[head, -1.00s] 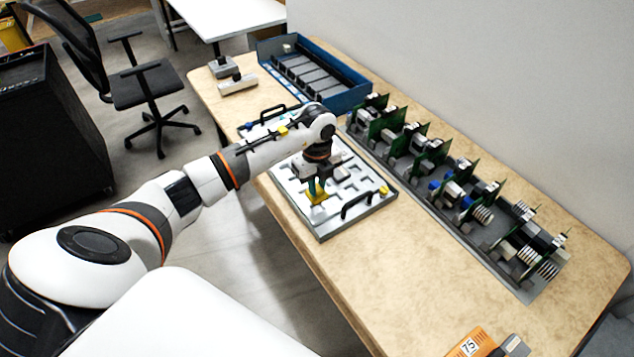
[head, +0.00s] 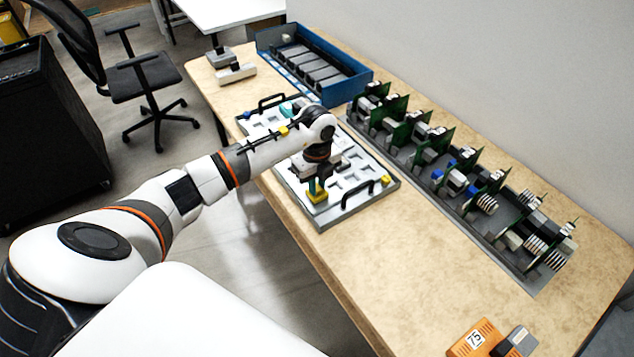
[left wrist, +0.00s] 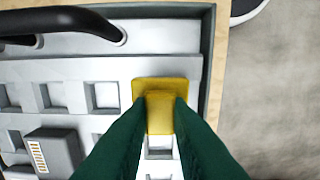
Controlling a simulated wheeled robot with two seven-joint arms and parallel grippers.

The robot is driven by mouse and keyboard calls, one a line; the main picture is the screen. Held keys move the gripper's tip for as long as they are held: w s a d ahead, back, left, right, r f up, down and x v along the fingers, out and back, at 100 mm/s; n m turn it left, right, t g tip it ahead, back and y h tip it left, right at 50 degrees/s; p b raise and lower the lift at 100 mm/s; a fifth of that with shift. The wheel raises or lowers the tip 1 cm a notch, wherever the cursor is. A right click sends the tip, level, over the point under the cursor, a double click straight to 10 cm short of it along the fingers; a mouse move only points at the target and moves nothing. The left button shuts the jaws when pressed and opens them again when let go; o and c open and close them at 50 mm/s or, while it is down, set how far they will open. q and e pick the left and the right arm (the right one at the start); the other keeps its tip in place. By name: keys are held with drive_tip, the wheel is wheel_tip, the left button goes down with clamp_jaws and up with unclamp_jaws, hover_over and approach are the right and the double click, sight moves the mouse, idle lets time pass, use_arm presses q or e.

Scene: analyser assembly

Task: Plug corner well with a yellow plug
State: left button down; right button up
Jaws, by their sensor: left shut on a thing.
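My left gripper (head: 316,188) is shut on a yellow plug (head: 317,197) at the near corner of the white well tray (head: 352,203). In the left wrist view the green fingers (left wrist: 160,112) close on the plug's raised middle. The plug's square yellow plate (left wrist: 165,85) covers the corner spot of the tray, next to the grey rim. I cannot tell whether it is fully seated. Another yellow plug (head: 385,180) sits at the tray's right corner. My right gripper is not in view.
A black handle (head: 357,194) rises from the tray's edge close to the gripper. A grey module (left wrist: 55,150) stands in the tray. A rack of green circuit boards (head: 440,180) runs along the wall. A blue bin (head: 345,88) stands behind. The front right of the table is mostly clear.

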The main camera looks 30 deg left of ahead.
use_arm(q)
drive_tip(key=shift+f, duration=0.3)
idle(0.5)
drive_tip(key=c, duration=1.3)
unclamp_jaws()
drive_tip(key=c, duration=0.3)
drive_tip(key=shift+r, duration=0.2)
drive_tip(key=shift+r+p, duration=1.3)
drive_tip(key=shift+r, duration=0.2)
drive_tip(key=shift+r, duration=0.3)
